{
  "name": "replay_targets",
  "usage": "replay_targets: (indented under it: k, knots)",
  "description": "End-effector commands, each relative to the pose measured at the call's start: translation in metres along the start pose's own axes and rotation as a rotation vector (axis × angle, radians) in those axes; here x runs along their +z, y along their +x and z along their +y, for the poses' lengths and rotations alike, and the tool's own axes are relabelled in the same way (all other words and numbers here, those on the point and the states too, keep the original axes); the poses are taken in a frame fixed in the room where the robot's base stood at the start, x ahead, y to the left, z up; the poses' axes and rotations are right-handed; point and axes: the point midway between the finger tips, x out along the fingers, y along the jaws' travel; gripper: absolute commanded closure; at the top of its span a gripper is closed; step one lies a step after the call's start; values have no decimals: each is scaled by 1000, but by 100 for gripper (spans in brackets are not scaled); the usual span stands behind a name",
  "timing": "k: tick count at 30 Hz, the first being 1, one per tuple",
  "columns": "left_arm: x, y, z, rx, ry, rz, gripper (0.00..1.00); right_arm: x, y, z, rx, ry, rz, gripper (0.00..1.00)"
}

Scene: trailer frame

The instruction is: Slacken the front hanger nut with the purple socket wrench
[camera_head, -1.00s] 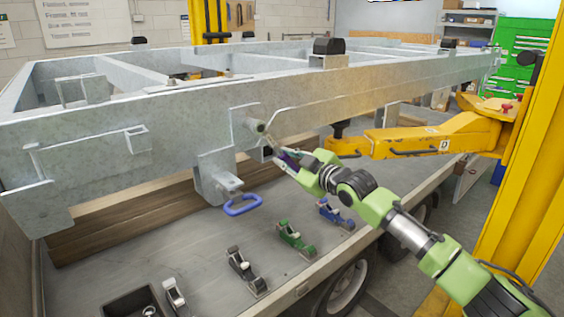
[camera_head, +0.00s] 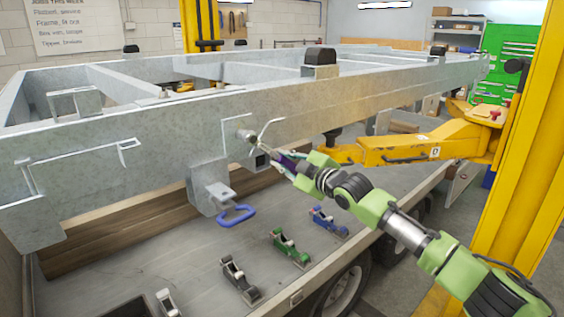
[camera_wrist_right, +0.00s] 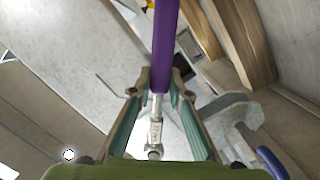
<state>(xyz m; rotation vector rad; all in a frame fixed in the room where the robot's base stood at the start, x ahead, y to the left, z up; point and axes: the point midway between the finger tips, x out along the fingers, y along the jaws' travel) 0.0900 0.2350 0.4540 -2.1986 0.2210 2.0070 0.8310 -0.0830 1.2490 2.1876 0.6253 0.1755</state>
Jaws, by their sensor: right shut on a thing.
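My right gripper (camera_head: 278,163) is shut on the purple socket wrench (camera_head: 288,155), close to the side rail of the grey trailer frame (camera_head: 160,150). In the right wrist view, the wrench's purple handle (camera_wrist_right: 165,40) runs up past the fingertips, and a chrome part (camera_wrist_right: 155,130) shows between the fingers. A round bolt end with a nut (camera_head: 246,135) sticks out of a plate on the rail, just up and left of my gripper. Whether the wrench touches the nut cannot be told. My left gripper is not in view.
Blue (camera_head: 328,222), green (camera_head: 290,247) and black (camera_head: 240,278) devices stand on the deck (camera_head: 190,245). A yellow lift arm (camera_head: 400,150) reaches under the frame; a yellow post (camera_head: 515,150) stands right.

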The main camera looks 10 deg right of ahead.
Motion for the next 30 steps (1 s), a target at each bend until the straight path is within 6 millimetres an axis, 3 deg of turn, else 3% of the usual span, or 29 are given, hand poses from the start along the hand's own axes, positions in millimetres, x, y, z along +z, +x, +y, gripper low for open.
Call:
replay_targets:
  k: [12, 23, 30]
  knots:
    - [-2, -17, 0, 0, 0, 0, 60, -4, -1, 23, 24, -145, 3, 100]
    - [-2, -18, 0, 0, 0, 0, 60, -4, 0, 24, 26, -161, 4, 100]
    - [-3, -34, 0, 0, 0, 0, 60, -9, -1, 40, 40, -272, 4, 100]
